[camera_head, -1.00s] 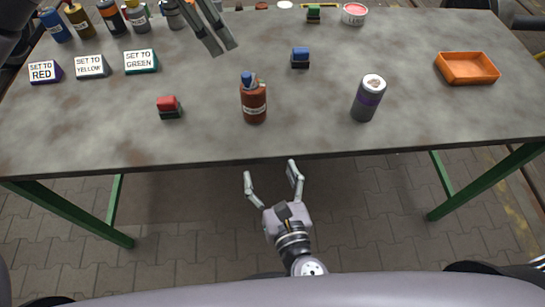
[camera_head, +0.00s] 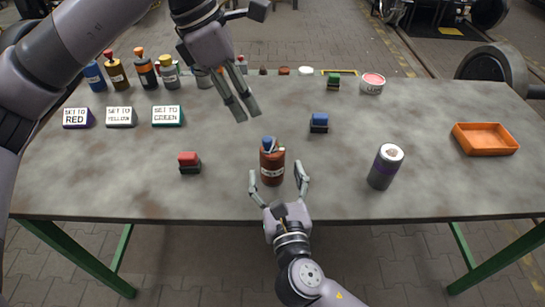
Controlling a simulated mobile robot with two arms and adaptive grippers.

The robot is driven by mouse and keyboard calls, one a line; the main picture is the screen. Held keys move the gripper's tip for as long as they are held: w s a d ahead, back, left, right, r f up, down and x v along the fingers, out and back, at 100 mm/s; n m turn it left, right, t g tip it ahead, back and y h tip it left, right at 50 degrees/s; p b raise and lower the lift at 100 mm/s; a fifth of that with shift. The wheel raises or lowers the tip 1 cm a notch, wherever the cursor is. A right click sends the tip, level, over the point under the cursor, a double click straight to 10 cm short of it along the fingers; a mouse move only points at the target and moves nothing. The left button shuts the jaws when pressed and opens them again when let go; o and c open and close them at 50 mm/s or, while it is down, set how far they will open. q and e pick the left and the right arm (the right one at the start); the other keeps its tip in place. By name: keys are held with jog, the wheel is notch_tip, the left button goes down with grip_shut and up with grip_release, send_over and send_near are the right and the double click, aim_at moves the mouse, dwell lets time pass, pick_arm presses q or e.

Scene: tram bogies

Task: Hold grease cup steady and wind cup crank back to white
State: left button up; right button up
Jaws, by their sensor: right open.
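A brown cylinder (camera_head: 272,167) with a pale label stands upright near the front middle of the table. It may be the grease cup; its label is too small to read. On its top sit a blue piece (camera_head: 268,143) and small pale pieces, and I cannot tell which is the crank. My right gripper (camera_head: 277,172) is open at the near side of the cylinder, one finger to each side of it, with no clear contact. My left gripper (camera_head: 247,117) is open and empty, its fingers pointing down above the table, behind and left of the cylinder.
Signs for red (camera_head: 78,118), yellow (camera_head: 121,117) and green (camera_head: 168,116) stand at left, with several bottles behind. A red-topped block (camera_head: 189,162), a blue-topped block (camera_head: 319,123), a grey can (camera_head: 384,168) and an orange tray (camera_head: 485,139) stand around. The table between them is clear.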

aim_at(267, 139)
jog(key=w, duration=0.4)
jog(key=w+a, duration=0.1)
jog(key=shift+w, duration=0.4)
jog(key=c, duration=1.3)
pick_arm(q)
jog(key=shift+o, duration=0.6)
pick_arm(e)
jog(key=shift+c, duration=0.2)
pick_arm(q)
jog(key=shift+o, duration=0.2)
jog(key=d+f+n+t, duration=0.1)
jog(key=f+n, duration=0.1)
jog(key=f, duration=0.1)
jog(key=d+f+n, duration=0.1)
jog(key=f+n, duration=0.1)
jog(key=f, duration=0.2)
jog(key=d+f+n+t, duration=0.1)
jog(key=d+f+n, duration=0.1)
jog(key=f+n, duration=0.1)
jog(key=shift+w+f+t+y, duration=0.2)
jog(key=shift+f+t+y, duration=0.05)
jog(key=shift+t+y, duration=0.05)
